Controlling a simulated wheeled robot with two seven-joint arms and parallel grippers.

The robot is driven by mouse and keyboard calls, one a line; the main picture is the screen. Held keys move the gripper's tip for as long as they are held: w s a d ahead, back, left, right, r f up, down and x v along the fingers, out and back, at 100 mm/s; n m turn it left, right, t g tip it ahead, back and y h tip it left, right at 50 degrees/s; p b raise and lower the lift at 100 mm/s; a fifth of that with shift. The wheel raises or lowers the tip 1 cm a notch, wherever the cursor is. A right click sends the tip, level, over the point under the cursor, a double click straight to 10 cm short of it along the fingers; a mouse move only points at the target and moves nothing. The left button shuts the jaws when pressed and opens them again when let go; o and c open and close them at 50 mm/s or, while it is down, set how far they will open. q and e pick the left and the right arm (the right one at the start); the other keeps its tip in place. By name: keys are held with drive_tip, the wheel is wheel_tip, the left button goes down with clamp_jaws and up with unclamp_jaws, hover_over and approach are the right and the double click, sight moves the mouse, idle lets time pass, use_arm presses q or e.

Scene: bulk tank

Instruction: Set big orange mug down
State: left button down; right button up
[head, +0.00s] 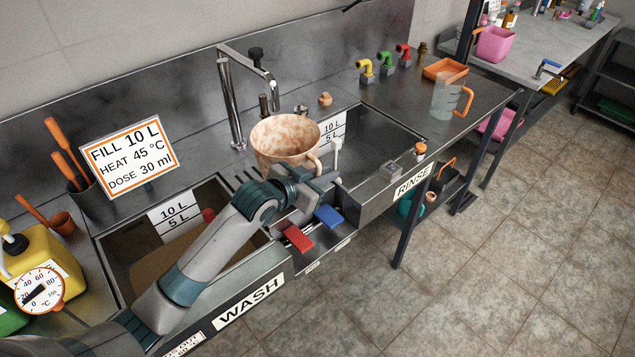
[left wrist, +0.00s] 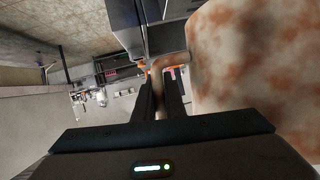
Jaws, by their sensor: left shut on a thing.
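The big orange mug (head: 284,138) is pale orange with brownish blotches and looks upright, its open rim facing up. It is over the strip between the wash and rinse basins, in front of the tap. I cannot tell whether its base touches anything, as my arm hides its lower part. My left gripper (head: 316,178) is shut on the mug's handle, at the mug's right side. In the left wrist view the mug's blotched wall (left wrist: 250,60) fills the right, and the handle (left wrist: 160,105) lies between the fingers (left wrist: 162,95). My right gripper is out of view.
The wash basin (head: 120,250) is at the left and the rinse basin (head: 400,130) at the right. A tall tap (head: 228,100) stands behind the mug. A clear jug with an orange handle (head: 447,97) stands on the right counter, where some surface is bare.

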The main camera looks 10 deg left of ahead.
use_arm(q)
drive_tip(key=shift+w+a+f, duration=0.15)
drive_tip(key=shift+a+f, duration=0.2)
drive_tip(key=shift+a, duration=0.2)
drive_tip(key=shift+w+a+f, duration=0.15)
drive_tip(key=shift+a+f, duration=0.15)
drive_tip(key=shift+a, duration=0.25)
wheel_tip(320, 180, down, 4)
drive_tip(key=shift+p, duration=0.8)
drive_tip(key=shift+f, duration=0.15)
drive_tip(key=c, duration=1.8)
unclamp_jaws()
